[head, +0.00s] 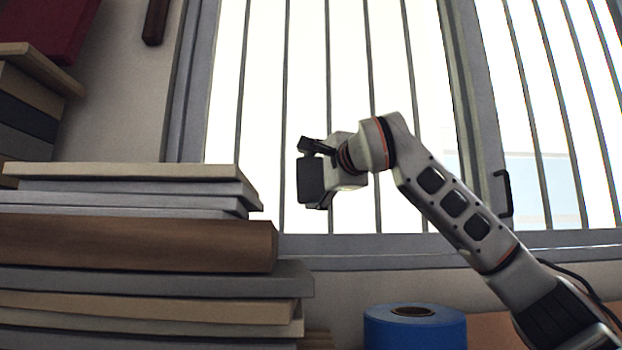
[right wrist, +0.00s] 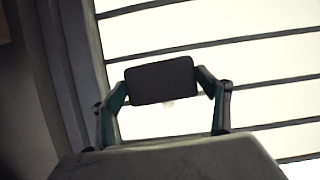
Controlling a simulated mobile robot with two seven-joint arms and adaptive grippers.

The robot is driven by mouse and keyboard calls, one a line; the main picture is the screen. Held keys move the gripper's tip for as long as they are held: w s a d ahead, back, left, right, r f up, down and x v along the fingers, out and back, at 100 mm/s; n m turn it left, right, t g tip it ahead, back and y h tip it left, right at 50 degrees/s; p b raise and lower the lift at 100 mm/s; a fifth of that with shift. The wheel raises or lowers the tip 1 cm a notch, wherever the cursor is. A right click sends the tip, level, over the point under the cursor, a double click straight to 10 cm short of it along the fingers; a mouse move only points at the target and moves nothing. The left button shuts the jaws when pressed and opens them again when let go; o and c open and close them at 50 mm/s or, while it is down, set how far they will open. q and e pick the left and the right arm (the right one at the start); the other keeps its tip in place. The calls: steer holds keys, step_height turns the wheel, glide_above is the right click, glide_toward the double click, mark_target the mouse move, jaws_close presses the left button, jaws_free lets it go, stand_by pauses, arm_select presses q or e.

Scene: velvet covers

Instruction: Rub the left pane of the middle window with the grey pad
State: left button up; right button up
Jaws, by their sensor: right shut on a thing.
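The grey pad (head: 311,180) looks dark and is held upright in my right gripper (head: 318,172), in front of the window. In the right wrist view the pad (right wrist: 161,80) sits between the two fingers of the right gripper (right wrist: 162,88), which are shut on its sides. Behind it is the left pane (head: 335,90), bright and crossed by upright bars. The pane also fills most of the right wrist view (right wrist: 185,28). I cannot tell whether the pad touches the glass or bars. My left gripper is not in view.
A tall stack of books or boards (head: 140,245) stands at the left, close to the pane's lower left. A blue roll (head: 415,328) sits below the sill. A black handle (head: 503,193) is on the frame at the right. A dark red object (head: 50,28) is at upper left.

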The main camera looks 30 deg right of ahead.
steer(key=shift+w+a+p, duration=0.1)
steer(key=shift+w+p, duration=0.05)
steer(key=shift+p, duration=0.45)
steer(key=shift+r+p, duration=0.65)
steer(key=shift+r, duration=0.25)
steer(key=d, duration=0.1)
steer(key=s+d, duration=0.2)
steer(key=shift+d, duration=0.35)
stand_by(0.3)
steer(key=shift+w+a, duration=0.1)
steer(key=shift+a, duration=0.05)
steer(key=shift+w+a+f, duration=0.1)
steer(key=shift+w+a, duration=0.2)
steer(key=shift+a, duration=0.3)
steer(key=shift+w+a+r, duration=0.1)
steer(key=shift+w+a, duration=0.15)
steer(key=shift+a, duration=0.35)
steer(key=shift+w+a+f, duration=0.1)
steer(key=shift+w+a, duration=0.2)
steer(key=shift+a, duration=0.3)
